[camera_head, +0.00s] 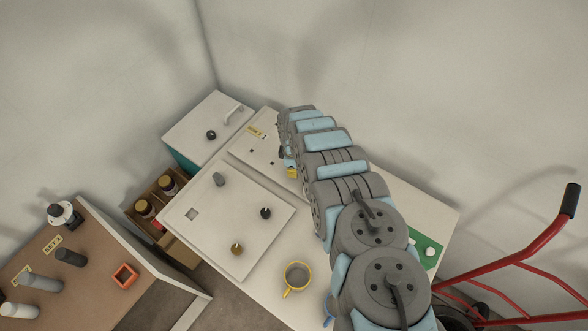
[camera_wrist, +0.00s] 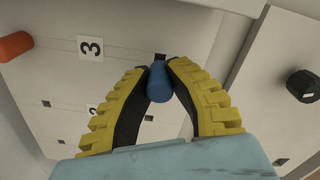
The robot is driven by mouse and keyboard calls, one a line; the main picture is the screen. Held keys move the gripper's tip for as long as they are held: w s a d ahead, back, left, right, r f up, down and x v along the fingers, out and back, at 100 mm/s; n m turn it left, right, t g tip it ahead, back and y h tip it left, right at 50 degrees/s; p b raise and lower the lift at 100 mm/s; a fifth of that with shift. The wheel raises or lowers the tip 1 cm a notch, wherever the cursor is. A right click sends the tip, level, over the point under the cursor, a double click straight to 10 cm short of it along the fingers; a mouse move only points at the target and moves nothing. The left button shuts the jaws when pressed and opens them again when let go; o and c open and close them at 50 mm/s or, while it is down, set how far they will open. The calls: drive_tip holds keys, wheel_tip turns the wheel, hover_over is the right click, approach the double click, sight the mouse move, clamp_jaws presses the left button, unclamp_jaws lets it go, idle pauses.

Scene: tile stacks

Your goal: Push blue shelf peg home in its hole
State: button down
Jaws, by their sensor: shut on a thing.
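The blue shelf peg (camera_wrist: 159,83) is between the yellow-padded fingertips of my gripper (camera_wrist: 160,80) in the wrist view. The gripper is shut on it. The peg's far end lies close in front of a dark hole (camera_wrist: 160,57) in the pale panel (camera_wrist: 125,60); I cannot tell whether it is in the hole. In the head view the yellow fingertips (camera_head: 291,172) are over the pale panel (camera_head: 247,147) at the back of the table, and my arm hides the peg there.
The panel has other dark holes and a label "3" (camera_wrist: 91,47). An orange peg (camera_wrist: 15,46) stands at left and a black knob (camera_wrist: 302,86) at right. A knobbed board (camera_head: 205,241) and yellow mug (camera_head: 297,276) are nearby. A red hand truck (camera_head: 525,250) stands right.

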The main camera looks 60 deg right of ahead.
drive_tip(key=shift+f+b, duration=0.9)
drive_tip(key=shift+f, duration=0.25)
idle(0.4)
drive_tip(key=c, duration=1)
unclamp_jaws()
drive_tip(key=shift+c, duration=0.2)
drive_tip(key=shift+r, duration=0.2)
drive_tip(key=shift+r+p, duration=2.3)
drive_tip(key=shift+r, duration=0.55)
drive_tip(key=shift+r, duration=0.1)
wheel_tip(320, 180, up, 12)
